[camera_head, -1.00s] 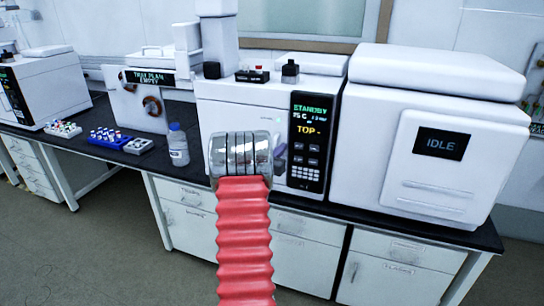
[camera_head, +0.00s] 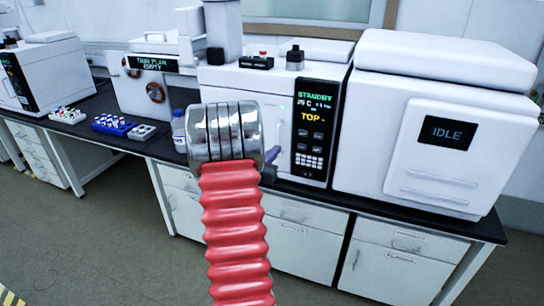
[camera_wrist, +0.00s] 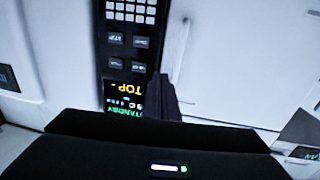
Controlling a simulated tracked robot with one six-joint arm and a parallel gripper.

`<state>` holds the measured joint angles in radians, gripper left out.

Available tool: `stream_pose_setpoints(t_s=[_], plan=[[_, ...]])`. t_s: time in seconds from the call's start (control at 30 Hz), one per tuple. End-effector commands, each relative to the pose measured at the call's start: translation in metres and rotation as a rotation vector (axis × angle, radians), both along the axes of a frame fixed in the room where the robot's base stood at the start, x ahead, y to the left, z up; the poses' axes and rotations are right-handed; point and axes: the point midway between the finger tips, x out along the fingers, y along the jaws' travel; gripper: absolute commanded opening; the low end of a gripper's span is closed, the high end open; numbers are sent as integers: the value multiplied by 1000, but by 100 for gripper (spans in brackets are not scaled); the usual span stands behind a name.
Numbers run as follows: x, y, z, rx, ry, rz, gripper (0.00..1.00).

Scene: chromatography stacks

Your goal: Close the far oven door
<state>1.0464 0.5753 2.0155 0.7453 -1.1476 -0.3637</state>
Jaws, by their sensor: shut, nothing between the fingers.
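The middle oven (camera_head: 222,80) is white, with a dark STANDBY panel (camera_head: 315,130) reading TOP. My arm hides much of its front in the head view. In the wrist view the panel (camera_wrist: 128,45) appears upside down, and a white door (camera_wrist: 235,60) with a slim vertical handle (camera_wrist: 178,50) lies beside it. I cannot tell whether this door is fully shut. My gripper (camera_wrist: 163,85) is shut and empty, in front of the boundary between panel and door; contact is unclear. Its purple-grey end (camera_head: 270,160) shows beside the panel in the head view. Another white oven (camera_head: 45,75) stands far left.
A large white IDLE unit (camera_head: 440,175) stands to the right. A capped bottle (camera_head: 179,130), a blue vial rack (camera_head: 112,125) and other racks sit on the black bench left of my arm. Small items rest on the middle oven's top. Floor is free at lower left.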

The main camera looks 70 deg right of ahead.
Motion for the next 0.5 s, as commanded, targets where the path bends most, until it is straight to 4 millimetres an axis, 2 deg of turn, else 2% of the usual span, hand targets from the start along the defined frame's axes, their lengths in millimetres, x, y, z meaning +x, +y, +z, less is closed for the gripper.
stream_pose_setpoints(t_s=[0.1, 0.2, 0.5], plan=[[1, 15, 0, 0, 1, 1, 0], [1, 22, 0, 0, 0, 1, 0], [1, 24, 0, 0, 0, 0, 0]])
